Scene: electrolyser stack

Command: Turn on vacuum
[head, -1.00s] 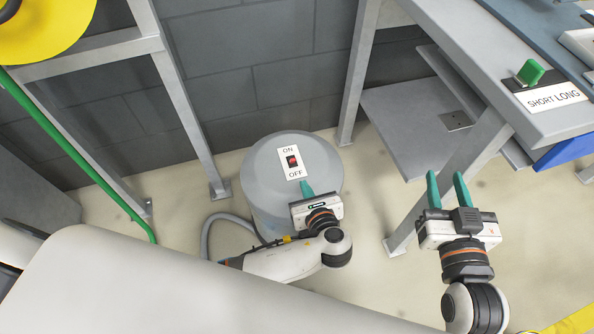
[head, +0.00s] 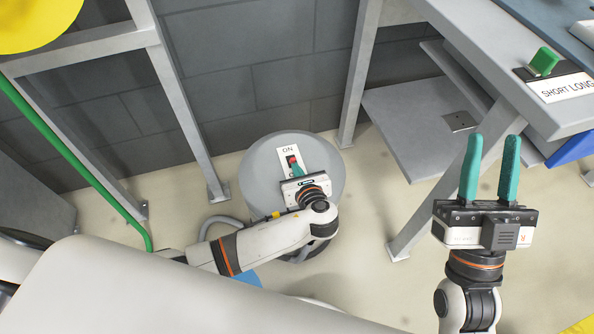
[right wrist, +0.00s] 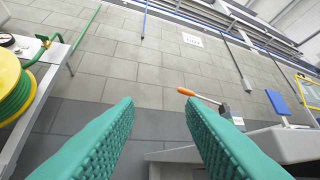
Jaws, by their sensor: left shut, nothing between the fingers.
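The vacuum (head: 257,180) is a grey drum on the floor between two metal frames. On its lid is a white plate with ON at its far end and a red rocker switch (head: 291,161). My left gripper (head: 296,172) is shut with its fingertips at the near edge of the switch; whether they touch it I cannot tell. The gripper hides the OFF label. My right gripper (head: 490,168) is open and empty, raised in front of the workbench at the right; its green fingers (right wrist: 160,120) stand apart in the right wrist view.
A grey bench (head: 500,60) with a green SHORT LONG switch (head: 544,62) stands at the right, with a lower shelf (head: 415,115). A grey hose lies left of the drum. A green pipe (head: 80,165) and a yellow reel (head: 38,22) are at the left.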

